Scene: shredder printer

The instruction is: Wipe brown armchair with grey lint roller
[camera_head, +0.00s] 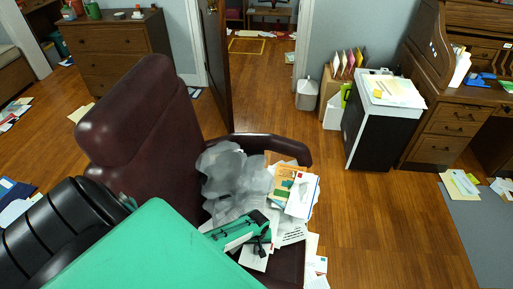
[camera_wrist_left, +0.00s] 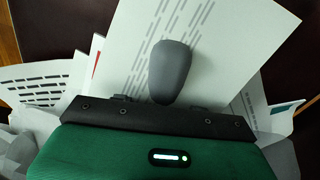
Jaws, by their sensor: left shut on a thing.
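The brown armchair (camera_head: 140,120) is a dark reddish-brown leather chair in the head view. A translucent grey patch (camera_head: 232,175) covers part of its seat side, and loose papers lie on the seat. My left gripper (camera_head: 262,240) reaches in from the left, over the seat papers. In the left wrist view my left gripper (camera_wrist_left: 165,102) is shut on the grey lint roller (camera_wrist_left: 171,68). Only a rounded grey end of the roller shows there, in front of white papers; the rest is hidden. I cannot tell whether it touches the papers. My right gripper is not in view.
Envelopes (camera_head: 298,190) are piled by the chair's armrest (camera_head: 270,143). A black-and-white cabinet (camera_head: 372,130) stands to the right, beside a wooden desk (camera_head: 440,130). A dresser (camera_head: 112,60) and open door (camera_head: 217,70) are behind.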

